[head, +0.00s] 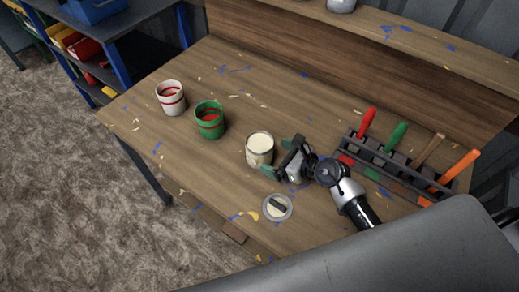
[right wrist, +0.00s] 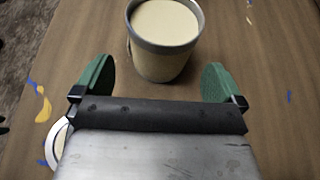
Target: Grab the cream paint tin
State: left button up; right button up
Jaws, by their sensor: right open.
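The cream paint tin (head: 260,150) stands upright on the wooden workbench (head: 205,165), filled near the brim with cream paint. My right gripper (head: 278,157) is just to the right of the tin in the head view, with its fingers pointing at it. In the right wrist view the tin (right wrist: 165,45) is straight ahead, and the green fingertips of the gripper (right wrist: 158,82) are spread wide. The tin is beyond the fingertips or level with their front ends; the gripper does not hold it. My left gripper is not in view.
A round lid (head: 277,207) lies near the front edge. A dark rack (head: 385,168) with several coloured-handled tools stands right. A shelf unit (head: 130,35) is at upper left.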

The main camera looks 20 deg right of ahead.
aim_at(271, 155)
jog(key=shift+w+a+f, duration=0.1)
jog(key=shift+w+a, duration=0.1)
jog(key=shift+w, duration=0.15)
jog(key=x, duration=0.4)
jog(key=shift+w+f+p, duration=0.1)
jog(key=shift+f+p, duration=0.05)
jog(key=shift+p, duration=0.15)
jog(key=shift+w+a+f, duration=0.1)
jog(key=shift+w+a, duration=0.05)
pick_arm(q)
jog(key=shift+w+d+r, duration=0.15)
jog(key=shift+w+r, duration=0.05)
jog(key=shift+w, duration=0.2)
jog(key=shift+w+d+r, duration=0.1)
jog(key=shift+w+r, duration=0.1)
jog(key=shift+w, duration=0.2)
pick_arm(e)
jog(key=shift+c, duration=0.8)
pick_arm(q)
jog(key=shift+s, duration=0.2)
pick_arm(e)
jog(key=c, duration=1)
